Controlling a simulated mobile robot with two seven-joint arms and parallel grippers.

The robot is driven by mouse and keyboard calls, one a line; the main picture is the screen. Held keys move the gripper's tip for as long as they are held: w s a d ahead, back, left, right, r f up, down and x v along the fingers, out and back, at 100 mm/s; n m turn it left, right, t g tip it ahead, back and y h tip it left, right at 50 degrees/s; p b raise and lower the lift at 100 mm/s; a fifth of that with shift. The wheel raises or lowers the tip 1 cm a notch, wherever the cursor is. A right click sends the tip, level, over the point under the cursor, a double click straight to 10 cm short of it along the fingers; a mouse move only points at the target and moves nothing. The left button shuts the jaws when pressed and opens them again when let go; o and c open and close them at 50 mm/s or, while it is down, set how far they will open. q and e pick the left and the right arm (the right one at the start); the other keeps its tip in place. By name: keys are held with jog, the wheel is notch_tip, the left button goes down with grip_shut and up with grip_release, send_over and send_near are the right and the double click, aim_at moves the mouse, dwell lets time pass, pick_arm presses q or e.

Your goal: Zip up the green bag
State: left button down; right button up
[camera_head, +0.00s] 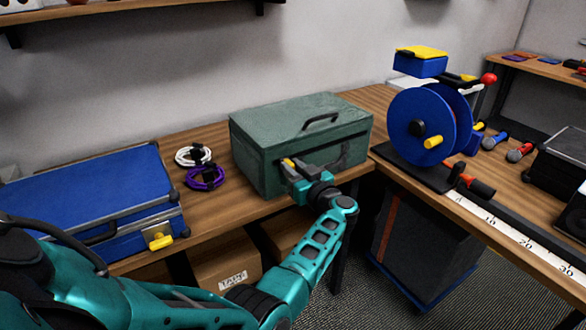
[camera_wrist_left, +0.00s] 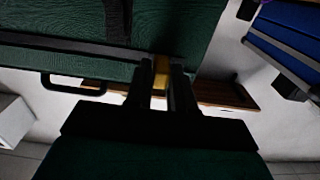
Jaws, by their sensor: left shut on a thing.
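The green bag (camera_head: 262,118) is a box-shaped case standing on the wooden table by the wall, its lid lying down on top. A black handle (camera_head: 320,121) is on the lid and another dark handle is on the front. My left gripper (camera_head: 290,168) is at the bag's front face, near the seam under the lid. It is shut on a small yellow zip pull (camera_wrist_left: 161,72), which shows between the fingers in the left wrist view. The gripper hides part of the seam, so I cannot tell how much is closed. My right gripper is not in view.
A blue case (camera_head: 80,190) with a yellow latch (camera_head: 160,241) lies to the left. White (camera_head: 193,155) and purple (camera_head: 206,178) cable coils lie between it and the bag. A blue cable reel (camera_head: 420,128) stands to the right, with a ruler (camera_head: 505,229) along the edge.

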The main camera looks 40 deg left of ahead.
pick_arm(q)
jog(key=shift+s+f, duration=0.1)
jog(key=shift+s, duration=0.1)
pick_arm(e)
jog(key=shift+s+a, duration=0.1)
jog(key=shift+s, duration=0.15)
pick_arm(q)
jog(key=shift+a, duration=0.1)
jog(key=c, duration=1)
grip_release()
jog(key=shift+s, duration=0.15)
jog(key=shift+c, duration=0.2)
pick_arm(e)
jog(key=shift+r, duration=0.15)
